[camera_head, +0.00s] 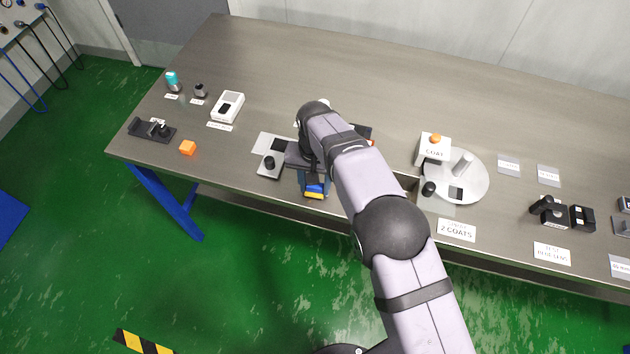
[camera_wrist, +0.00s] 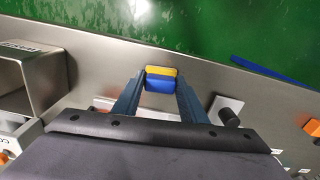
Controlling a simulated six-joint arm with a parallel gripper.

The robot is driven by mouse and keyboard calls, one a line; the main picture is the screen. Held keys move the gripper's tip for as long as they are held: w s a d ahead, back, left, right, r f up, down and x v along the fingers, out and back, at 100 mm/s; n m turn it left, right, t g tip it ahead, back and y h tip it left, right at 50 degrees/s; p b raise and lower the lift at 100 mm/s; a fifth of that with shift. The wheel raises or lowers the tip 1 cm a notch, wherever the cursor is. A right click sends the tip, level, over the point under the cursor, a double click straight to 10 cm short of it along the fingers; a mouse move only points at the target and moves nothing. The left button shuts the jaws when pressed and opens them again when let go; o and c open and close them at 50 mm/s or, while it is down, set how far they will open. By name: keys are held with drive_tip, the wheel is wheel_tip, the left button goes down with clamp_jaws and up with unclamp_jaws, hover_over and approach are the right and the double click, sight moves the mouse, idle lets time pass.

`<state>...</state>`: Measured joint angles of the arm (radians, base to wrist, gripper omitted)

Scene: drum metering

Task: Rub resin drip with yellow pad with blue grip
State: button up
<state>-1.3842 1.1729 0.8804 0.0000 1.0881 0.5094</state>
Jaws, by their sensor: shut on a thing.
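The yellow pad with blue grip (camera_head: 314,193) is between the fingers of my gripper (camera_head: 315,184), near the table's front edge. In the wrist view, my gripper (camera_wrist: 161,84) is shut on the pad's blue part (camera_wrist: 160,85), with the yellow part beyond it towards the front edge. From these views I cannot tell whether the pad touches the table or hangs above it. I cannot make out the resin drip in either view; my arm and gripper cover part of the table.
A pale plate with a black knob (camera_head: 269,163) lies just left of my gripper. Right of my arm are the COAT box (camera_head: 432,150) and a round white disc (camera_head: 470,180). The back of the table is clear.

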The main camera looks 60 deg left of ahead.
drive_tip(key=shift+s+a+f+b, duration=0.4)
drive_tip(key=shift+s+a+f, duration=0.2)
drive_tip(key=shift+f, duration=0.25)
drive_tip(key=shift+c, duration=0.4)
drive_tip(key=shift+s+a+b, duration=0.5)
drive_tip(key=shift+s+a, duration=0.3)
drive_tip(key=shift+a, duration=0.05)
drive_tip(key=shift+d+r+p, duration=0.1)
drive_tip(key=shift+r+p, duration=0.2)
drive_tip(key=shift+w+d+f, duration=0.15)
drive_tip(key=shift+w+d, duration=0.15)
drive_tip(key=shift+w, duration=0.05)
drive_tip(key=shift+w+d+p, duration=0.95)
drive_tip(key=shift+w+d, duration=0.15)
drive_tip(key=shift+d, duration=0.1)
wheel_tip(320, 180, up, 3)
drive_tip(key=shift+a+f+p, duration=0.15)
drive_tip(key=shift+f+p, duration=0.05)
drive_tip(key=shift+p, duration=0.25)
drive_tip(key=shift+r+p, duration=1.6)
drive_tip(key=shift+r, duration=1.15)
